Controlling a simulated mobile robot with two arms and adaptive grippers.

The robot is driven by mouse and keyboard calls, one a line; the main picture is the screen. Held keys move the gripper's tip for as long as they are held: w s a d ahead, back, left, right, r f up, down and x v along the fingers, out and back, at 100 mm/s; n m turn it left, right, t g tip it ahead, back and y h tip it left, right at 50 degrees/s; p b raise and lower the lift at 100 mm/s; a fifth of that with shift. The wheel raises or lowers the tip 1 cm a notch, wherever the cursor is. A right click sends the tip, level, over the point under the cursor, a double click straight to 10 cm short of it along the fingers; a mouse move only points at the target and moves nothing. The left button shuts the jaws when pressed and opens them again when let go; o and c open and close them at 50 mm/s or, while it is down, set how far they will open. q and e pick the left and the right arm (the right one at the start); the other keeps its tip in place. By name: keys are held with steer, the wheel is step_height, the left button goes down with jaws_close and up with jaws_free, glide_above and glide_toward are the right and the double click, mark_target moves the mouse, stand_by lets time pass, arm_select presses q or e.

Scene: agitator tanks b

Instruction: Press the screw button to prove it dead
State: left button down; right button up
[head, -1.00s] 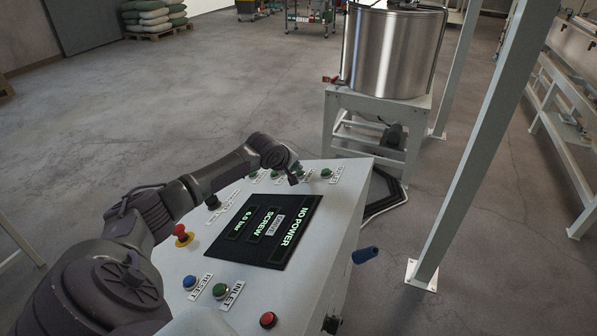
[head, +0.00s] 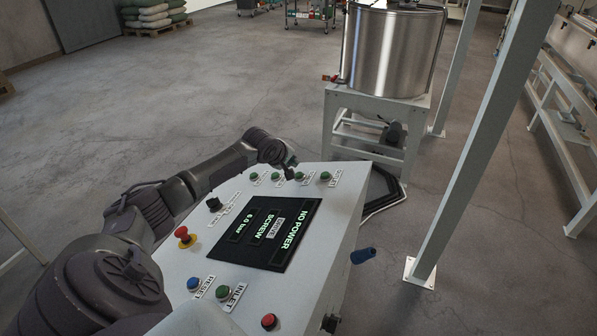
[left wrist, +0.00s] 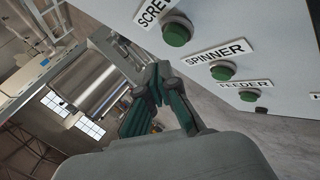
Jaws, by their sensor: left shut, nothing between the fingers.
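The screw button (left wrist: 177,31) is a green push button on the white panel, beside a label partly cut off at "SCRE" in the left wrist view. In the head view a row of green buttons runs along the panel's far edge, with labels too small to read. My left gripper (head: 291,164) is shut and empty, just above that row. In the left wrist view its closed fingers (left wrist: 158,82) are below and left of the screw button, apart from it in the picture. The display (head: 268,234) reads NO POWER, SCREW and 6.0 bar. My right gripper is out of view.
The spinner button (left wrist: 222,70) and feeder button (left wrist: 250,95) sit close to the screw button. The panel also carries a red emergency stop (head: 185,236), a black selector (head: 214,204), and a blue reset button (head: 194,283). A steel tank (head: 392,50) stands beyond the panel.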

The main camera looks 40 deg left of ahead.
arm_select(q)
steer(key=r+p, duration=0.1)
steer(key=a+r+p, duration=0.1)
steer(key=r, duration=0.1)
steer(key=shift+s+r+p, duration=0.2)
steer(key=shift+r+p, duration=0.05)
steer(key=shift+p, duration=0.1)
steer(key=shift+a, duration=0.1)
stand_by(0.3)
